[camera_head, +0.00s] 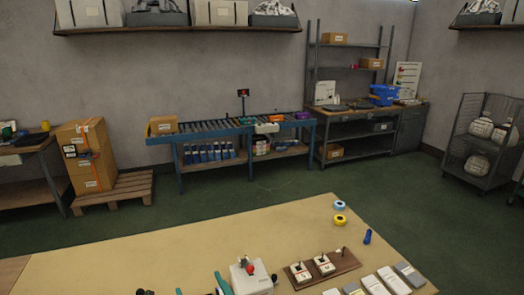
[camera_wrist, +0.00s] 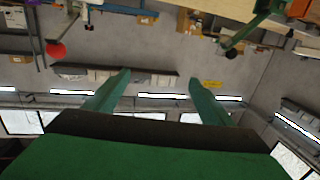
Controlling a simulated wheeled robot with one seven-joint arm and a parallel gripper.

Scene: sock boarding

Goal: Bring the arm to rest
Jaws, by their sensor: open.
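My gripper (camera_wrist: 160,80) shows in the wrist view as two green fingers, spread well apart with nothing between them. Behind the gap are only the grey wall and a shelf, upside down and far off. In the head view my arm does not clearly show. Two teal pieces stand at the bottom edge of that view; I cannot tell whether they are my fingers. A tan table (camera_head: 130,258) fills the bottom of the head view.
On the table are a white box with a red knob (camera_head: 250,272), a brown board with switches (camera_head: 318,270), grey and white blocks (camera_head: 388,280), and blue and yellow rings (camera_head: 340,213). A conveyor (camera_head: 215,133) stands beyond. The table's middle is clear.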

